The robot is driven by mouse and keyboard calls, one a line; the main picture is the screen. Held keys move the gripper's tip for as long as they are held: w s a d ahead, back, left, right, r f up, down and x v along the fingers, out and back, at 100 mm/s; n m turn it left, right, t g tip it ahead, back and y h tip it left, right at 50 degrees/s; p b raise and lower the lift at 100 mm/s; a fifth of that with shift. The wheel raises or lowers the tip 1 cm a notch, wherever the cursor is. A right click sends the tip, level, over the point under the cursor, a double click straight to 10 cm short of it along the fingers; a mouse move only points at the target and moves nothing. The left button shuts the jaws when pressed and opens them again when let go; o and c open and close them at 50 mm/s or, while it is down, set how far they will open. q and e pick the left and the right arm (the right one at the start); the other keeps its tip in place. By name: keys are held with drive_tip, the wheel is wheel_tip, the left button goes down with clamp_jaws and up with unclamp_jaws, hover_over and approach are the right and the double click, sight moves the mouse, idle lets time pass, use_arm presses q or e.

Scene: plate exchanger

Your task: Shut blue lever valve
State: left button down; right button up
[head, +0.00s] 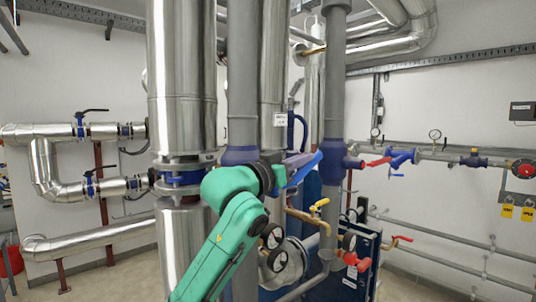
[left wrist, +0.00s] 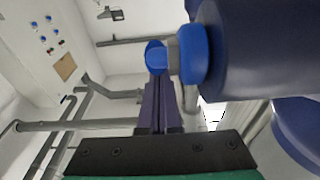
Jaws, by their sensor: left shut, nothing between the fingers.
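The blue lever (head: 306,169) of the valve slants down to the left beside the dark blue pipe fitting (head: 332,160) in the middle of the head view. My left gripper (head: 297,160) is shut and empty, with its purple-grey fingers right next to the lever. In the left wrist view the shut fingertips (left wrist: 159,84) point at a rounded blue part (left wrist: 156,57) of the valve, joined to a grey nut and a blue collar. I cannot tell whether fingers and lever touch. My right gripper is not in view.
A large dark blue pipe body (left wrist: 250,50) fills the right of the left wrist view, close to my fingers. A yellow-handled valve (head: 319,205) sits below the lever, and red-handled valve (head: 379,162) is to its right. Tall grey pipe (head: 242,80) stands left of my gripper.

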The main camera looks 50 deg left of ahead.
sight(300, 170)
use_arm(q)
drive_tip(key=shift+w+f+g+p, duration=0.5)
drive_tip(key=shift+f+g+p, duration=0.25)
drive_tip(key=shift+g+p, duration=0.15)
drive_tip(key=shift+w+f+g+p, duration=0.45)
drive_tip(key=shift+f+g+p, duration=0.25)
drive_tip(key=shift+g+p, duration=0.2)
drive_tip(key=shift+w, duration=0.15)
idle(0.5)
